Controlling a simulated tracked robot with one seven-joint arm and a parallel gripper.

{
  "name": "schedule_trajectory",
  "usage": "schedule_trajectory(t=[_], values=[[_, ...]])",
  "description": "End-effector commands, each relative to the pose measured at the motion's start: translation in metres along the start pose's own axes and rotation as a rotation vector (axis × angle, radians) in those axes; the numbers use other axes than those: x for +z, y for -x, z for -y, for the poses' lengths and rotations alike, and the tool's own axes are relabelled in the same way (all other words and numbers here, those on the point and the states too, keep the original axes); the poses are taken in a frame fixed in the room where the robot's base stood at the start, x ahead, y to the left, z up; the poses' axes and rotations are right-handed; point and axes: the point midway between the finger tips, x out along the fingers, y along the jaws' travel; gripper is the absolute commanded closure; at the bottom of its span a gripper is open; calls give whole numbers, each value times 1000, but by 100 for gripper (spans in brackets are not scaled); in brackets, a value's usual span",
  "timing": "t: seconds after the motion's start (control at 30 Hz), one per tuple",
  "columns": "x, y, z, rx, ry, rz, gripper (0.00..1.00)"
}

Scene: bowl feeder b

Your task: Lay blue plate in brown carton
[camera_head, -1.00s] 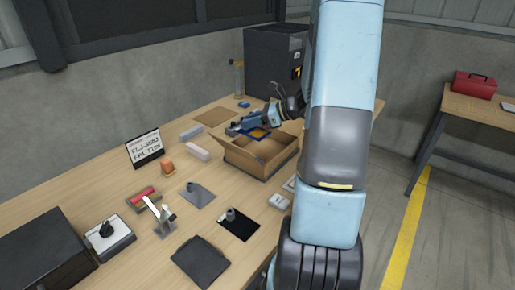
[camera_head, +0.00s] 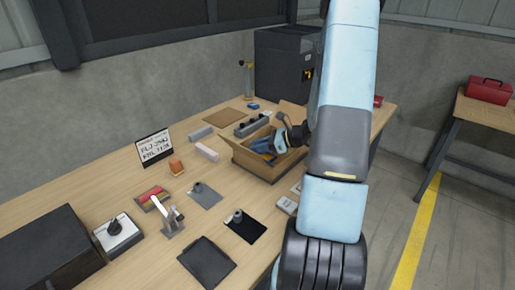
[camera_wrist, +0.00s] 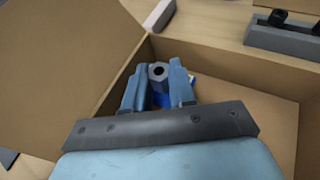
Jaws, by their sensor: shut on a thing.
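The brown carton (camera_head: 250,161) stands open on the wooden table, and its inner wall shows in the wrist view (camera_wrist: 232,80). My gripper (camera_head: 262,147) reaches down inside the carton. In the wrist view my gripper (camera_wrist: 157,82) is shut on the blue plate (camera_wrist: 161,101), with a grey hexagonal post standing between the fingers. Most of the plate is hidden by the fingers and the wrist. I cannot tell whether the plate touches the carton floor.
A grey block with black knobs (camera_head: 254,125) stands just behind the carton. A grey plate (camera_head: 206,196) and a black plate (camera_head: 245,230) lie in front of it. A dark cabinet (camera_head: 283,65) is at the back. One carton flap (camera_wrist: 60,60) spreads at left.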

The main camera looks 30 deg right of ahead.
Motion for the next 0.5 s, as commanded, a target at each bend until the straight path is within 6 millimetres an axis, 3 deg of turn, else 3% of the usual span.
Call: schedule_trajectory(t=[0.5], values=[[-9,-4,0,0,0,0,100]])
